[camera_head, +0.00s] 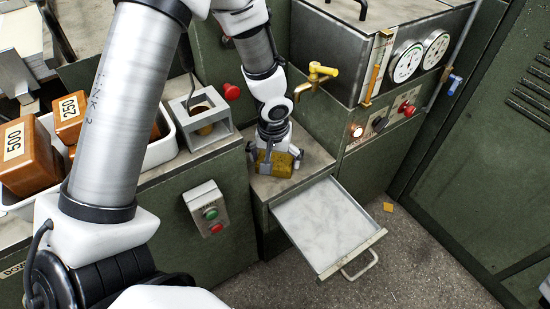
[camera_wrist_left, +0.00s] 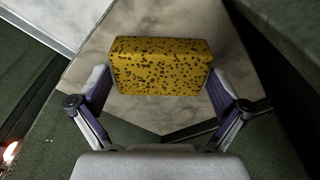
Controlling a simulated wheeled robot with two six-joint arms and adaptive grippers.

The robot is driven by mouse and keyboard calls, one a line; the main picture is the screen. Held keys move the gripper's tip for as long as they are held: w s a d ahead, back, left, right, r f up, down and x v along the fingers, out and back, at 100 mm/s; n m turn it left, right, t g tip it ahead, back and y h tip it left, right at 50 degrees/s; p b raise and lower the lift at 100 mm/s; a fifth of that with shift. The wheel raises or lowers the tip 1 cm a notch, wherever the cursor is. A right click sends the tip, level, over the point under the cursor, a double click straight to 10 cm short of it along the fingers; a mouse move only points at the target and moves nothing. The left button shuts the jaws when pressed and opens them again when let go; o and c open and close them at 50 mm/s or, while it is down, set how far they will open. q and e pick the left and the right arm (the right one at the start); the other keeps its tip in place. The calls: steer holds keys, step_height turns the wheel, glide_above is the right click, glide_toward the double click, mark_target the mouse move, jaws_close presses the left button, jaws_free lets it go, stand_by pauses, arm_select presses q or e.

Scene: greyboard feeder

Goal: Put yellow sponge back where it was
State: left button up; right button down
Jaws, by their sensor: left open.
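The yellow sponge (camera_head: 274,167), dotted with dark pores, rests on the small stone-topped surface (camera_head: 316,160) above the open drawer. It also shows in the left wrist view (camera_wrist_left: 160,66), lying between my fingers. My left gripper (camera_head: 274,154) points down over the sponge and is open. In the left wrist view my left gripper (camera_wrist_left: 160,82) has one finger on each side of the sponge; I cannot tell whether either finger touches it. My right gripper is not in view.
The drawer (camera_head: 325,226) is pulled out and looks empty. A brass tap (camera_head: 316,73) stands behind the surface, close to my left wrist. Left are a square metal holder (camera_head: 202,120), a button box (camera_head: 207,208) and brown weights (camera_head: 27,155). A small orange piece (camera_head: 389,207) lies on the floor.

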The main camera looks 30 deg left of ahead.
arm_select(q)
step_height(320, 180, up, 12)
steer(key=s+p, duration=0.1)
steer(key=p, duration=0.3)
steer(key=shift+s+d+f+p, duration=0.15)
steer(key=shift+s+d+p, duration=0.05)
steer(key=shift+d+p, duration=0.15)
stand_by(0.7)
